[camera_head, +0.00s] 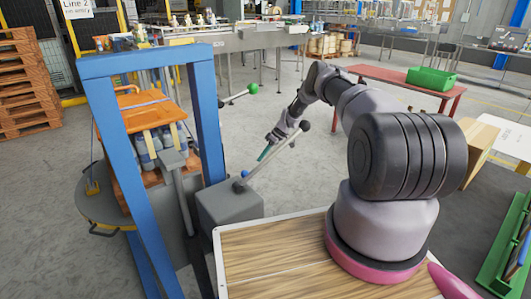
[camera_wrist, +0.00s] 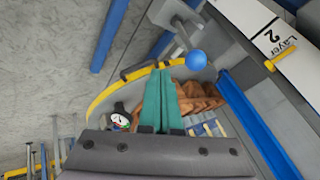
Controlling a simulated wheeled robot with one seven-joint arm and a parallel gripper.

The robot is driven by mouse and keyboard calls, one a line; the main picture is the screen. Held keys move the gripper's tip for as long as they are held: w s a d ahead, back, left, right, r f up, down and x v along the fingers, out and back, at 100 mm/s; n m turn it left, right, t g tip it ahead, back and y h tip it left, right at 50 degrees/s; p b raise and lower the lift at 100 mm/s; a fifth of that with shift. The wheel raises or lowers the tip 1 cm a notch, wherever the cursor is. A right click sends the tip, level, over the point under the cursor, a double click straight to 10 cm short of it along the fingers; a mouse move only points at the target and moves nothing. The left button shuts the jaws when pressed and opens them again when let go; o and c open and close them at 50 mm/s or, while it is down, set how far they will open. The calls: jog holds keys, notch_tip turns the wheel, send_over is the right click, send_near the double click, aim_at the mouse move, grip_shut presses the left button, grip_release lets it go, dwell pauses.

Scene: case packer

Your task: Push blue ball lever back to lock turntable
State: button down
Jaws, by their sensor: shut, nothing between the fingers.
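The blue ball of the lever (camera_head: 244,174) shows in the head view just above a grey box, close to the lower end of a slanted grey rod. In the wrist view the blue ball (camera_wrist: 197,61) is just right of my teal fingertips, with a small gap between them in the picture. My gripper (camera_head: 264,154) is shut and empty, pointing down and left towards the ball. Its fingers (camera_wrist: 161,72) lie together in the wrist view. The turntable (camera_head: 105,212) is at the left behind the blue frame, partly hidden, with a loaded pallet stack on it.
The grey box (camera_head: 230,207) stands beside the blue frame (camera_head: 210,120). A rod with a black ball (camera_head: 306,126) rises close to my gripper. A green-ball lever (camera_head: 253,89) is farther back. A red table (camera_head: 410,85) with a green bin stands behind. Floor between is clear.

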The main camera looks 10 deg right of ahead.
jog(key=s+a+f, duration=0.2)
jog(key=a+f, duration=0.1)
jog(key=a, duration=0.2)
jog(key=shift+s+a, duration=0.2)
jog(key=shift+s, duration=0.2)
jog(key=shift+a, duration=0.1)
